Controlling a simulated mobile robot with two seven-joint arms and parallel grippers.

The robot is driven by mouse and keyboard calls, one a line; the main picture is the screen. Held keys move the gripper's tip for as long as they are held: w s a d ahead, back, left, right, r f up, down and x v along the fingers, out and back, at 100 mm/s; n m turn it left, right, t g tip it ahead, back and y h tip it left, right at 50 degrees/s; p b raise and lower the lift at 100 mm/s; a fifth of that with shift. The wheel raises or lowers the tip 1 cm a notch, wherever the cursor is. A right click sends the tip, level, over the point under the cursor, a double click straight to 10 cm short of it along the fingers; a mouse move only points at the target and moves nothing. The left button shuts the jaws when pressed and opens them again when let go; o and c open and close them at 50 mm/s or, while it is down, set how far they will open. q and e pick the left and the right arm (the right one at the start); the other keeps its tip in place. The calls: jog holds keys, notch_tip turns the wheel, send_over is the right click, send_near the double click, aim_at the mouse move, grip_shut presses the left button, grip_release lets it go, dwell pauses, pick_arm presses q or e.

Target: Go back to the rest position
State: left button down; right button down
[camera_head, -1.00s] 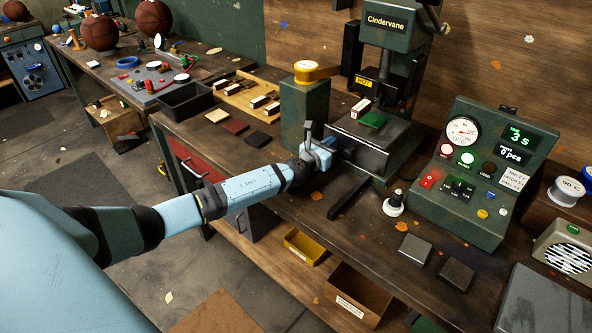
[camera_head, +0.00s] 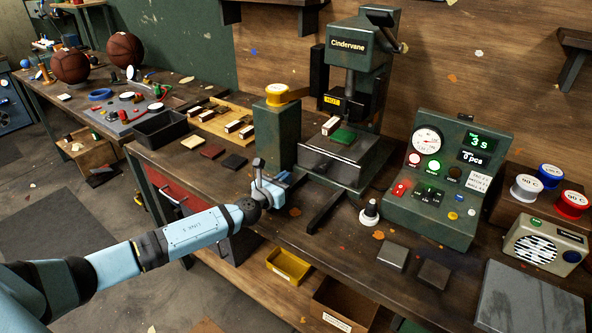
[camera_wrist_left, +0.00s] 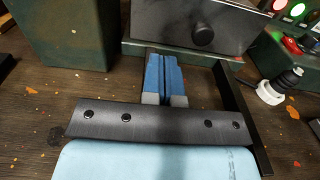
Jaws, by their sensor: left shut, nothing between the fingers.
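My left gripper (camera_head: 272,186) is at the front of the workbench, in front of the green press (camera_head: 362,45) labelled Cindervane. In the left wrist view its two blue fingers (camera_wrist_left: 165,82) lie together with nothing between them. They point at the dark press base (camera_wrist_left: 195,25) and appear apart from it. My light blue left arm reaches in from the lower left. On the press bed lie a green piece (camera_head: 343,135) and a small white-and-brown block (camera_head: 330,125). My right gripper does not show.
A green pillar with a yellow-topped cap (camera_head: 277,94) stands left of the press. A control box (camera_head: 445,180) and a black-and-white knob (camera_head: 370,211) are to the right. A black bar (camera_head: 328,210) juts toward the front edge. Yellow (camera_head: 288,266) and brown bins sit on the lower shelf.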

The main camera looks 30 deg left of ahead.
pick_arm(q)
jog(key=s, duration=0.3)
jog(key=shift+s+a+r, duration=0.1)
jog(key=shift+s+r, duration=0.05)
jog(key=shift+s, duration=0.2)
